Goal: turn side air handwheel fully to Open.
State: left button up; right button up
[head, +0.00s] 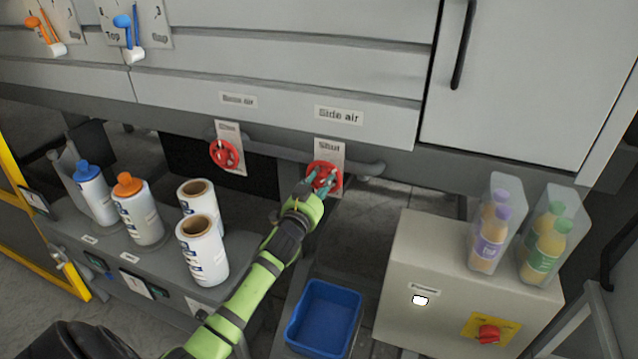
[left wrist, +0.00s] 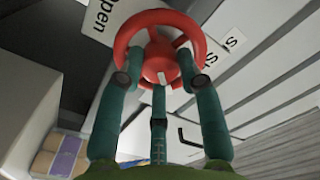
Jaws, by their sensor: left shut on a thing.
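The side air handwheel (head: 326,177) is a small red wheel below the label "Side air" (head: 339,115), in front of a plate (head: 331,151) marked "Shut". In the left wrist view the red wheel (left wrist: 160,50) fills the top middle, with a white mark near its hub and the word "Open" on a plate behind it. My left gripper (head: 322,181) is at the wheel, its teal fingers shut on it. The fingers (left wrist: 160,75) reach the rim and spokes in the left wrist view. My right gripper is not in view.
A second red handwheel (head: 224,154) sits to the left.

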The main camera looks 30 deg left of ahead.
pick_arm(q)
jog(key=m, duration=0.4)
jog(key=shift+w+r, duration=0.1)
jog(key=shift+r, duration=0.25)
jog(key=m, duration=0.3)
jog(key=shift+m+p, duration=0.3)
jog(key=shift+p, duration=0.05)
jog(key=m, duration=0.3)
jog(key=shift+m, duration=0.3)
jog(key=m, duration=0.3)
jog(key=shift+f+m+p, duration=0.1)
jog(key=shift+m+p, duration=0.2)
jog(key=shift+p, duration=0.05)
jog(key=m+p, duration=0.1)
jog(key=m, duration=0.5)
jog(key=m+p, duration=0.1)
jog(key=m, duration=0.3)
jog(key=shift+f+m, duration=0.15)
jog(key=shift+m, duration=0.15)
jog(key=shift+f+m+p, duration=0.1)
jog(key=shift+m+p, duration=0.35)
jog(key=shift+m, duration=0.65)
jog(key=shift+f, duration=0.1)
